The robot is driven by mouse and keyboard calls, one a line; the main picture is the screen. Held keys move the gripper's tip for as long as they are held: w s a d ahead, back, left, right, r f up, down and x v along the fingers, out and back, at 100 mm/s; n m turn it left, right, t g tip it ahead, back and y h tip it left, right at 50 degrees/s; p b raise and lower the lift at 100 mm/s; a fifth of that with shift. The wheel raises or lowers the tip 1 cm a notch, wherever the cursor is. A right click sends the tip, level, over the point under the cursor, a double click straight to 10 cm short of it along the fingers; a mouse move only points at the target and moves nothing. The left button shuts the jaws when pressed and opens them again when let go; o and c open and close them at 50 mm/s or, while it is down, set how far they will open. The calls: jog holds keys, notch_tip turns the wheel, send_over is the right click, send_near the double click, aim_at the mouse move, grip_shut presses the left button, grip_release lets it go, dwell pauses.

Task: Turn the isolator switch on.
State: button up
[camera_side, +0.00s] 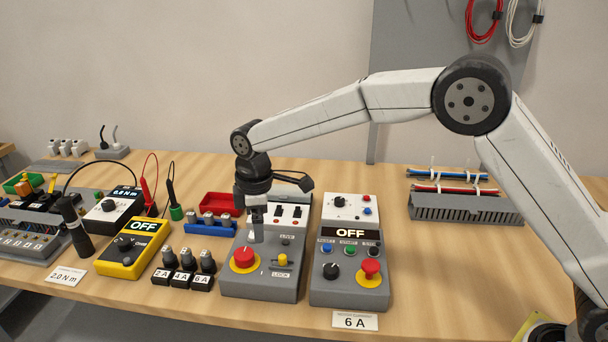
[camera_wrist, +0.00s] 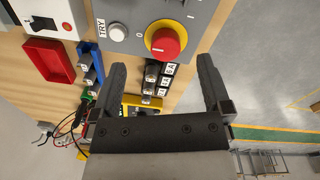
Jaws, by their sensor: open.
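The isolator switch (camera_side: 243,257) appears to be the red knob on a yellow disc, on the front left of a grey box (camera_side: 258,287). In the wrist view the red knob (camera_wrist: 164,41) lies just beyond my fingertips, roughly between them in the picture. My gripper (camera_side: 257,238) points down over the box, close behind the knob. In the wrist view my gripper (camera_wrist: 160,68) has its two black fingers wide apart with nothing between them. A yellow part (camera_side: 282,260) marked LOCK sits right of the knob.
A second grey box (camera_side: 340,292) with an OFF display and a red mushroom button (camera_side: 370,268) stands close right. Small black blocks (camera_side: 184,276) and a yellow meter (camera_side: 132,252) stand left. A red tray (camera_side: 220,204) lies behind. The table front right is clear.

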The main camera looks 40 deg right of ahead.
aim_at(243, 253)
jog(key=shift+w+a+f+n, duration=0.1)
jog(key=shift+w+a+n, duration=0.15)
jog(key=shift+a, duration=0.3)
jog(key=shift+w+a+r+n, duration=0.1)
jog(key=shift+w+a+n, duration=0.15)
jog(key=shift+a, duration=0.3)
jog(key=shift+w+a+f+n, duration=0.15)
jog(key=shift+a+n, duration=0.15)
jog(key=shift+a, duration=0.25)
jog(key=shift+w+f, duration=0.1)
jog(key=shift+f, duration=3.75)
jog(key=shift+c, duration=0.2)
jog(key=c, duration=1.2)
jog(key=shift+c, duration=0.2)
